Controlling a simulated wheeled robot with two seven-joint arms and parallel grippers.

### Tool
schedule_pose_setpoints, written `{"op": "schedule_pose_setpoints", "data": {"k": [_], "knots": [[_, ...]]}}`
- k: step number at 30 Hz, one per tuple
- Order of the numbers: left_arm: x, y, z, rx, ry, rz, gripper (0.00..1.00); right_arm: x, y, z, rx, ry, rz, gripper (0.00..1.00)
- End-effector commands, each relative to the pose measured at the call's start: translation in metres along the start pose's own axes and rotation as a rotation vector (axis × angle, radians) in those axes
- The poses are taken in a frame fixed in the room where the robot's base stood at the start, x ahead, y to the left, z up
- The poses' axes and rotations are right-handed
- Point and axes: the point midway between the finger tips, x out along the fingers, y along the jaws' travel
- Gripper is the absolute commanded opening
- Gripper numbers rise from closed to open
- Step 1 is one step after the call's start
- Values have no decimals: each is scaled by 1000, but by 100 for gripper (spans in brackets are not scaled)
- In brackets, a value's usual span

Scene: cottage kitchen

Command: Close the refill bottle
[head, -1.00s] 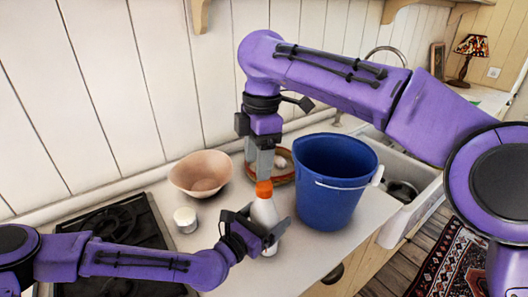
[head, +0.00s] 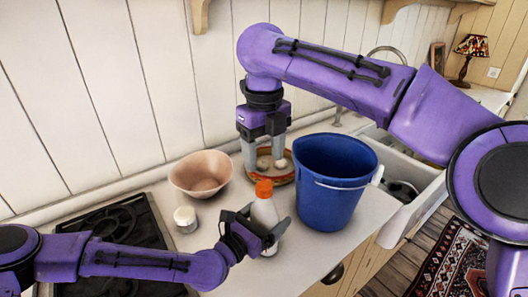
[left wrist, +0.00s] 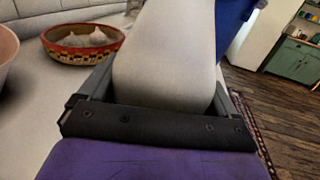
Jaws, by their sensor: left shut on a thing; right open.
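The refill bottle (head: 264,212) is white and stands upright on the counter, with an orange cap (head: 264,188) on its top. Whether the cap is fully tight cannot be told. My left gripper (head: 263,226) is shut around the bottle's body from the front left. In the left wrist view the bottle's pale body (left wrist: 165,55) fills the space between the fingers, and its top is out of frame. My right gripper (head: 264,160) is open and empty, pointing down above the cap and apart from it.
A blue bucket (head: 330,190) stands close to the right of the bottle. A pink bowl (head: 201,178), a small white jar (head: 185,219) and a hob (head: 110,235) are on the left.

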Motion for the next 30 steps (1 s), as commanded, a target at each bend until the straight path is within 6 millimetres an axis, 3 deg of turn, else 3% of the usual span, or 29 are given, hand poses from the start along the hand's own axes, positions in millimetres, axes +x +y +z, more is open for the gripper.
{"op": "schedule_pose_setpoints", "data": {"k": [5,16,28,29,30], "knots": [[0,0,0,0,0,0,6,12,0,0,3,3,0,61],[0,0,0,0,0,0,6,70,0,0,3,2,1,61],[0,0,0,0,0,0,6,80,0,0,3,-1,1,61],[0,0,0,0,0,0,6,80,0,0,3,-1,1,58],[0,0,0,0,0,0,6,80,0,0,3,-1,1,45]]}}
